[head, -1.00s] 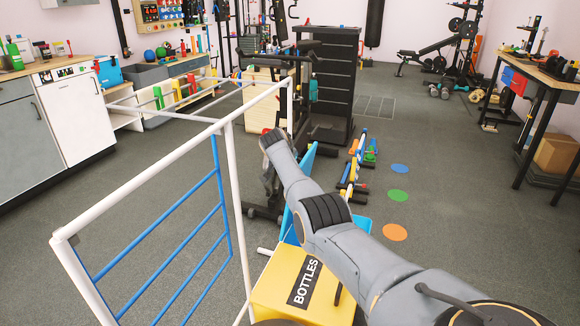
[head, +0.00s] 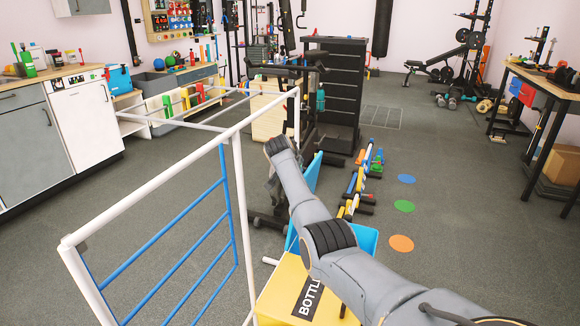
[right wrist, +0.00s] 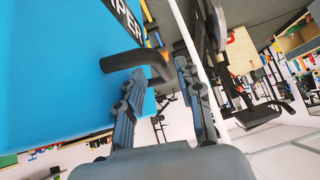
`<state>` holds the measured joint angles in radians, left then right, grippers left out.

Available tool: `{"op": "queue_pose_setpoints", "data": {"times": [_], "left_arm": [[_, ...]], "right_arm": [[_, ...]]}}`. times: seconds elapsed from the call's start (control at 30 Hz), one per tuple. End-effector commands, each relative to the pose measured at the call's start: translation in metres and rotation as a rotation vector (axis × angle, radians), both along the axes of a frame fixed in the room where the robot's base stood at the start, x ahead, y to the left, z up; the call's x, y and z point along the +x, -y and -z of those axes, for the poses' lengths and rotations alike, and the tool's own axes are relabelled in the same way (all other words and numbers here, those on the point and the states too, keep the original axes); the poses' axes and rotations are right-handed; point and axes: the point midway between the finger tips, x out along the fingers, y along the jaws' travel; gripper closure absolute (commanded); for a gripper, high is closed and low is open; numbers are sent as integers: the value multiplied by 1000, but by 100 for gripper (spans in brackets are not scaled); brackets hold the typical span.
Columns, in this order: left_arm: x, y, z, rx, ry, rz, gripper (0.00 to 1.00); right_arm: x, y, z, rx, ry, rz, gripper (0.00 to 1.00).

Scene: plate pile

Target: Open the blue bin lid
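The blue bin (head: 368,238) is behind the yellow bin in the head view, mostly hidden by my right arm. Its blue lid (head: 314,173) stands raised and steeply tilted beside my forearm. In the right wrist view the lid (right wrist: 50,75) fills the left side, with a partly cut-off black label and a black handle (right wrist: 125,60). My right gripper (right wrist: 160,95) has its fingers apart. The handle's bent end is by the left finger and the gap; I cannot tell if they touch. In the head view the gripper is largely hidden behind my arm. My left gripper is not in view.
A yellow bin labelled BOTTLES (head: 290,292) is in front. A white frame with blue bars (head: 160,185) stands close on the left. A dark rack (head: 335,95) is behind. Open floor with coloured dots (head: 404,206) lies to the right.

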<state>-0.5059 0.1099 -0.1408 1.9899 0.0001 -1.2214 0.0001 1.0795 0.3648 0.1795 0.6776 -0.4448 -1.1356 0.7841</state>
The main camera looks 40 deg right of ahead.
Motion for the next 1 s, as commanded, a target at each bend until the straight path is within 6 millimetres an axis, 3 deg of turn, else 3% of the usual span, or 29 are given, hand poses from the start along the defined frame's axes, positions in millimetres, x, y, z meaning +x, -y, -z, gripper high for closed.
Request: {"op": "queue_pose_setpoints", "data": {"times": [0.53, 1.0], "left_arm": [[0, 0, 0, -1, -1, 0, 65], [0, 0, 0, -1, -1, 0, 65]], "right_arm": [[-32, -51, -58, 1, 0, -2, 64], [-38, -59, -67, 3, -1, -2, 64]]}}
